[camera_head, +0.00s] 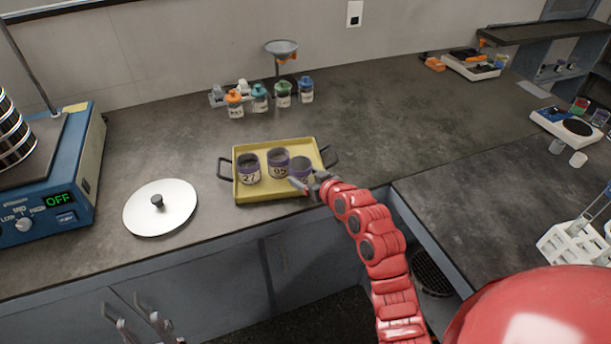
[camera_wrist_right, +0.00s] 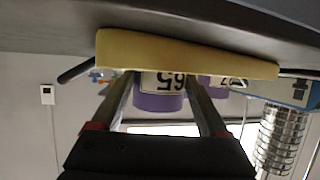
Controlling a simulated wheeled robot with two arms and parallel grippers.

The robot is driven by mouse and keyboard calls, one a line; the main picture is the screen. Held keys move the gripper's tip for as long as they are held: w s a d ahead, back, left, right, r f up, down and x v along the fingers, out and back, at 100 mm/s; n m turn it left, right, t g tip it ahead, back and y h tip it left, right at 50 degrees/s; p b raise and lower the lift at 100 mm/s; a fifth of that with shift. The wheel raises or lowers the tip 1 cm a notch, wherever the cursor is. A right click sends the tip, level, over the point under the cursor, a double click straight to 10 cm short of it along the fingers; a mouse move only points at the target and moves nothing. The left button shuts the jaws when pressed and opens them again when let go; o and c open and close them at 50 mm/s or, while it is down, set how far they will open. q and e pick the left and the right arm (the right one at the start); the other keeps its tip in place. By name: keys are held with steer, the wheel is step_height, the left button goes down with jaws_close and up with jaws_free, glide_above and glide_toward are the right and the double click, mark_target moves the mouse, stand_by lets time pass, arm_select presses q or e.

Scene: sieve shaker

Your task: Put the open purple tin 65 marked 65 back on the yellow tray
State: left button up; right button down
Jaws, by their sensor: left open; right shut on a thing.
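The purple tin marked 65 (camera_wrist_right: 158,95) is between the fingers of my right gripper (camera_wrist_right: 160,112), which is shut on it. In the head view this open tin (camera_head: 301,166) is at the right end of the yellow tray (camera_head: 262,193), inside its outline. The tray rim hides the tin's lower edge in the wrist view, so I cannot tell whether it touches the tray floor. Two other open purple tins, one marked 27 (camera_head: 249,170) and one in the middle (camera_head: 278,162), stand on the tray. My left gripper (camera_head: 140,325) is open and empty, low at the counter's front.
A round white lid (camera_head: 160,207) lies left of the tray. The blue shaker (camera_head: 70,190), reading OFF, stands at far left. Several capped bottles (camera_head: 260,97) and a funnel stand (camera_head: 281,50) are behind the tray.

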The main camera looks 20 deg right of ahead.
steer(key=shift+f, duration=0.15)
jaws_free()
steer(key=shift+r, duration=0.2)
